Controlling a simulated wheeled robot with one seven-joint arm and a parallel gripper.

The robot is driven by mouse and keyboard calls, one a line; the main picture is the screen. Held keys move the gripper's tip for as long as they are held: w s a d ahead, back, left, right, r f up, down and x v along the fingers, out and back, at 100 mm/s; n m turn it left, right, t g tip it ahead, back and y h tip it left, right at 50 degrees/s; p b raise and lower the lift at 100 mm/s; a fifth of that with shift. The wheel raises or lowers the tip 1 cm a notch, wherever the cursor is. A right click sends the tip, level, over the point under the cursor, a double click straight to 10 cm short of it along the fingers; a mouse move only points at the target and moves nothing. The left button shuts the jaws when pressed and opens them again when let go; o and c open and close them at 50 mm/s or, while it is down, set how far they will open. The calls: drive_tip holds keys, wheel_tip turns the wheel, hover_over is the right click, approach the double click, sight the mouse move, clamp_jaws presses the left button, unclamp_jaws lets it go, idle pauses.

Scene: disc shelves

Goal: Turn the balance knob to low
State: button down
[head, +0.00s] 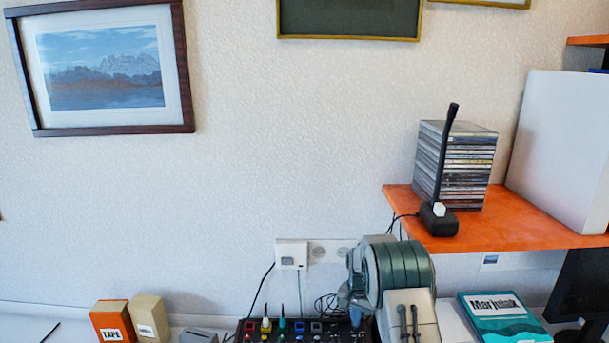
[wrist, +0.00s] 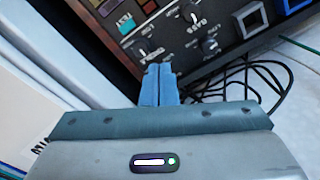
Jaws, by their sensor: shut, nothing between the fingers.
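A dark control panel (head: 303,337) sits at the bottom of the head view, largely cut off. In the wrist view the panel (wrist: 178,60) shows several round black knobs with pale pointer marks: one at the top (wrist: 190,13), one at the right (wrist: 210,45) and one at the lower left (wrist: 143,54). Their labels are too small to read, so I cannot tell which is the balance knob. My gripper (wrist: 158,68) has its blue fingers shut and empty, with the tips close to the lower-left knob. Contact cannot be made out.
Black cables (wrist: 255,82) lie beside the panel. A teal book (head: 500,318) lies right of my arm. An orange shelf (head: 500,220) with stacked disc cases (head: 465,165) and a black upright device (head: 440,215) overhangs at the right. Orange and beige boxes (head: 113,321) stand left.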

sight(354, 335)
wheel_tip(354, 335, down, 3)
drive_tip(key=shift+f+b, duration=0.15)
drive_tip(key=shift+b, duration=1.05)
drive_tip(key=shift+w+d, duration=0.1)
drive_tip(key=shift+w, duration=0.2)
drive_tip(key=shift+s, duration=0.35)
wheel_tip(354, 335, up, 6)
drive_tip(key=p, duration=0.2)
